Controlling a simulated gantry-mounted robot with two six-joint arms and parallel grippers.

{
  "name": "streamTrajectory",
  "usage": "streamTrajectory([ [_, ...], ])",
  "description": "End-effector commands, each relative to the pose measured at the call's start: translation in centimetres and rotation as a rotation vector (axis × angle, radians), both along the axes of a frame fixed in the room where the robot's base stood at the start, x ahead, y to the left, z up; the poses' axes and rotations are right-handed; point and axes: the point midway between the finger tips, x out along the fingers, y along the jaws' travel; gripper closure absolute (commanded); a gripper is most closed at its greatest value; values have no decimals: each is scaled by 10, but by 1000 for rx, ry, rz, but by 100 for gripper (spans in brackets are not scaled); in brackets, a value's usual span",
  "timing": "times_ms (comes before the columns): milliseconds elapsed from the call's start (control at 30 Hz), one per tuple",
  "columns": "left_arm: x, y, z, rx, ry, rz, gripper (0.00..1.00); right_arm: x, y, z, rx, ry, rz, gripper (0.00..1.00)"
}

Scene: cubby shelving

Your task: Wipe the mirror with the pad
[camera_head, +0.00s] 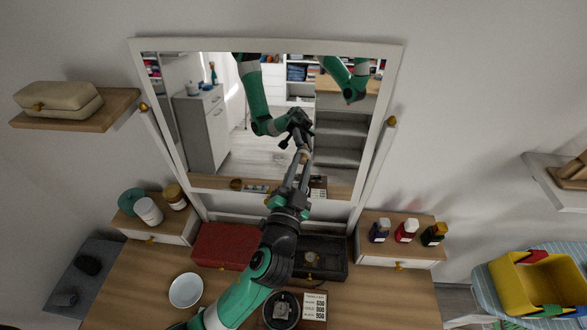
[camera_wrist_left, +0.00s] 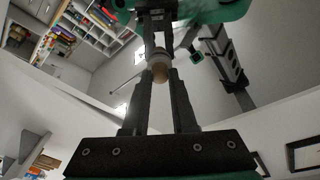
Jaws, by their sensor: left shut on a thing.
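The mirror (camera_head: 215,135) stands tilted in a white frame (camera_head: 392,85) at the back of the wooden dressing table. It reflects my arms and the room. My left gripper (camera_head: 303,165) reaches up in front of the mirror's lower middle. It is shut on the pad, a small round tan and white piece, which shows between the fingertips (camera_wrist_left: 162,82) in the left wrist view as the pad (camera_wrist_left: 161,70). The pad meets or nearly meets its reflection; I cannot tell whether it touches the glass. My right gripper is not directly in view.
A red box (camera_head: 222,245) and a dark box (camera_head: 325,262) lie below the mirror. Jars (camera_head: 148,211) stand on the left drawer unit, bottles (camera_head: 405,231) on the right one. A white bowl (camera_head: 186,290) is at front left.

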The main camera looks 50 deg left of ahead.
Motion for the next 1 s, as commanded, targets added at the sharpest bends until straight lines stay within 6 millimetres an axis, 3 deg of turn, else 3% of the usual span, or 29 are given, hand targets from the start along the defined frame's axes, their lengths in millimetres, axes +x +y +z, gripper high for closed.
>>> streamTrajectory([
  [267, -3, -4, 0, -2, 2, -4, 100, 0, 0, 1, 0, 0, 0, 50],
  [700, -38, -39, 7, 0, 1, -3, 100, 0, 0, 3, 0, 0, 0, 50],
  [1000, -42, -42, 8, -2, 1, -1, 100, 0, 0, 3, 0, 0, 0, 50],
])
